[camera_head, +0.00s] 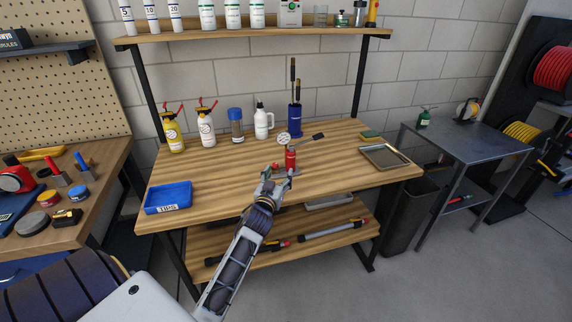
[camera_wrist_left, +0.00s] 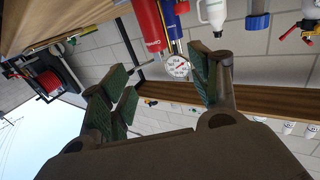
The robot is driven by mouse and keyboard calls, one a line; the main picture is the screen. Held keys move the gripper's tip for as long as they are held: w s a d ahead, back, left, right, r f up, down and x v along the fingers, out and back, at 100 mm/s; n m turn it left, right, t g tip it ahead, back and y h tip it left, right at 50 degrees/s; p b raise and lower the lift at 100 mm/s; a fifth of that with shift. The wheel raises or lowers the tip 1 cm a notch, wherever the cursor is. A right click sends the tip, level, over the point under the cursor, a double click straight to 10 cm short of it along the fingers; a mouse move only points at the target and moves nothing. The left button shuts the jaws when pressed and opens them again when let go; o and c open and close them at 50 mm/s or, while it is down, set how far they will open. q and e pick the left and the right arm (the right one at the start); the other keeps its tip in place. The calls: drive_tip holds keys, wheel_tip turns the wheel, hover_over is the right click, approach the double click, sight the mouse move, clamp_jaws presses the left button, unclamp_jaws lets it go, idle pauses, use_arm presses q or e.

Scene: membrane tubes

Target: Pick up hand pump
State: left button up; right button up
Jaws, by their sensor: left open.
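The hand pump (camera_head: 291,158) is a red upright cylinder with a round white gauge (camera_head: 284,138) on it, standing near the front of the wooden workbench. A black handle (camera_head: 318,136) sticks out to its right. My left gripper (camera_head: 276,177) is low in front of the pump, just left of its base. In the left wrist view the red body (camera_wrist_left: 150,25) and the gauge (camera_wrist_left: 178,66) show beyond the fingertips. The left gripper (camera_wrist_left: 165,84) is open, with nothing seen held between its fingers. The pump's base is partly hidden by the gripper. My right gripper is not in view.
A blue tray (camera_head: 150,208) sits at the bench's left front, and a metal tray (camera_head: 366,155) at its right. Bottles (camera_head: 207,130) and a blue holder (camera_head: 295,118) stand behind the pump. A shelf (camera_head: 220,37) spans above. The wood between pump and blue tray is clear.

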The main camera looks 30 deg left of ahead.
use_arm(q)
drive_tip(key=shift+w, duration=0.1)
approach(290, 156)
drive_tip(key=shift+a+x, duration=0.2)
drive_tip(key=shift+x, duration=0.95)
drive_tip(key=shift+a+x, duration=0.15)
drive_tip(key=shift+x, duration=1.05)
drive_tip(key=shift+r, duration=0.15)
drive_tip(key=shift+d+x, duration=0.1)
drive_tip(key=shift+x, duration=0.6)
drive_tip(key=shift+d+x, duration=0.15)
drive_tip(key=shift+x, duration=0.55)
drive_tip(key=shift+f+x, duration=0.2)
drive_tip(key=shift+x, duration=0.95)
